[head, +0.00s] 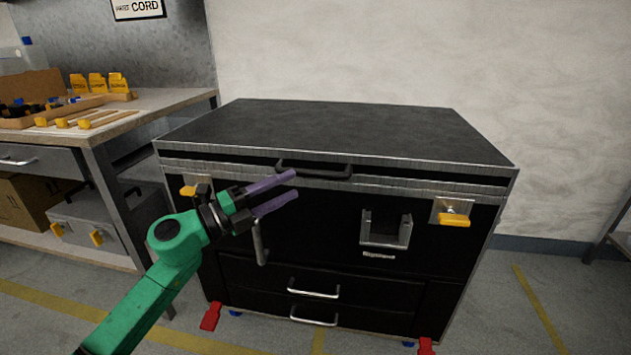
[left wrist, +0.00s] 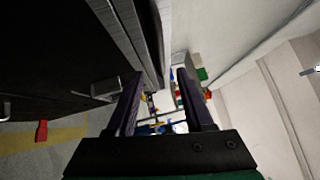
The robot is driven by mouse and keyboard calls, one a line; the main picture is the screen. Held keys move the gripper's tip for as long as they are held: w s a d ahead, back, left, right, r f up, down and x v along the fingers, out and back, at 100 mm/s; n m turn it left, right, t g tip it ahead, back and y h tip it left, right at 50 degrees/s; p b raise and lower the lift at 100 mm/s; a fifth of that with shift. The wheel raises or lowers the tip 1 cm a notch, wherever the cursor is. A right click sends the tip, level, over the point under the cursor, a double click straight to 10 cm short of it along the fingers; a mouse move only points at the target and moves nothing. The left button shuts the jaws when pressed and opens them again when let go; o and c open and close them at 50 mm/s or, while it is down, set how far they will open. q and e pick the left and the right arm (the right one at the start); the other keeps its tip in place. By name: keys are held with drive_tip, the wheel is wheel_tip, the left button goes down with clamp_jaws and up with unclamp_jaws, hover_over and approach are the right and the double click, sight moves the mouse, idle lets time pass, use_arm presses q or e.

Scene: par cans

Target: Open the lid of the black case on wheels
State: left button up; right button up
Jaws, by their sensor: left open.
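The black case (head: 320,245) stands in front of me, its wide flat lid (head: 340,130) down. A dark bar handle (head: 314,168) sits at the middle of the lid's front edge. A latch with a yellow tab shows at the front left (head: 196,188) and another at the front right (head: 453,214). My left gripper (head: 294,184) is open and empty, before the case front, just below and left of the handle in the picture. I cannot tell its gap to the case. In the left wrist view the case (left wrist: 45,60) fills the left side, beside the open fingers (left wrist: 158,98).
A workbench (head: 130,115) with yellow items stands at the left, close to the case. A metal bracket (head: 385,232) and two drawer handles are on the case front. Red pedals (head: 211,316) stick out at the base. Floor is clear at the right.

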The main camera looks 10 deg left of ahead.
sight(315, 175)
use_arm(q)
drive_tip(key=x, duration=0.7)
drive_tip(key=shift+w+d, duration=0.25)
drive_tip(key=shift+w, duration=0.05)
clamp_jaws()
idle(0.9)
